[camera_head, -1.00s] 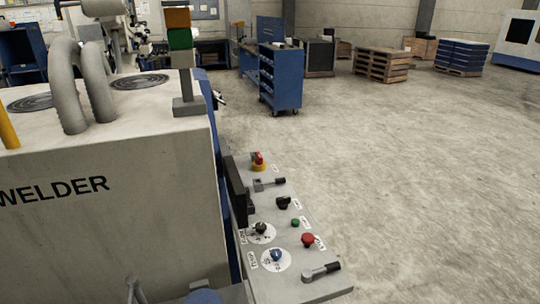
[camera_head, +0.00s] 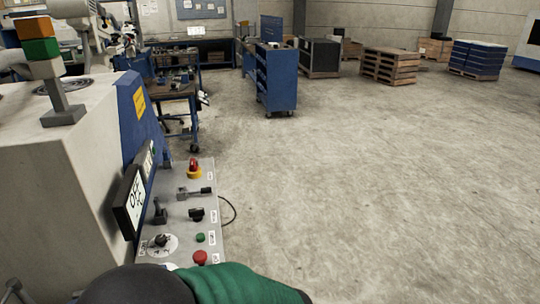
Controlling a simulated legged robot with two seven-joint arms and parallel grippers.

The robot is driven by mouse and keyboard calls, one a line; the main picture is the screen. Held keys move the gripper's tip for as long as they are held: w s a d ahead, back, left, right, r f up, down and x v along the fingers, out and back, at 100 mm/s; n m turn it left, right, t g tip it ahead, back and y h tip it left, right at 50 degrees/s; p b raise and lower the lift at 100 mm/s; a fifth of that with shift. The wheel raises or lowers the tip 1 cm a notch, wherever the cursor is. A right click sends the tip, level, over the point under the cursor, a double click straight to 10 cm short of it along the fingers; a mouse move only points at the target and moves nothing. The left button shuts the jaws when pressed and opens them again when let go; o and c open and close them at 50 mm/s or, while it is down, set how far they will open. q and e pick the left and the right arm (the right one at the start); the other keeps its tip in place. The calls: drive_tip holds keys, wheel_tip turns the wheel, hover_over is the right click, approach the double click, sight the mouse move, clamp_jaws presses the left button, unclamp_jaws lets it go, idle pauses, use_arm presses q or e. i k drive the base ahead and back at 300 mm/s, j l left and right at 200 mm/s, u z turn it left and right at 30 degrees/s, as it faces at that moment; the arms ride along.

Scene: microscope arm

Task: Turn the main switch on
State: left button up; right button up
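A grey control panel (camera_head: 178,222) sticks out from the right side of the welder housing (camera_head: 45,175). At its far end is a red rotary knob on a yellow base (camera_head: 194,170), which looks like the main switch; its label is too small to read. Nearer on the panel are a lever switch (camera_head: 196,192), a black knob (camera_head: 196,214), a green button (camera_head: 200,238), a red button (camera_head: 200,257) and a black dial (camera_head: 160,241). No gripper shows clearly. A green and black rounded shape, seemingly part of my arm, covers the panel's near end.
A dark-framed sign reading OFF (camera_head: 134,202) stands along the panel's left edge. A workbench (camera_head: 172,92) and a blue tool cart (camera_head: 275,80) stand beyond. Wooden pallets (camera_head: 390,66) are at the back. The concrete floor to the right is clear.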

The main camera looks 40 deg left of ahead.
sight(194, 167)
drive_tip(key=i+l, duration=0.2)
drive_tip(key=i, duration=0.25)
drive_tip(key=i+l, duration=0.25)
drive_tip(key=i, duration=0.2)
drive_tip(key=i+j+u, duration=0.15)
drive_tip(key=i+u, duration=0.15)
drive_tip(key=u, duration=0.2)
drive_tip(key=i+u, duration=0.3)
drive_tip(key=u, duration=0.15)
drive_tip(key=i+u, duration=0.3)
drive_tip(key=u, duration=0.2)
drive_tip(key=i+l+u, duration=0.3)
drive_tip(key=u, duration=0.2)
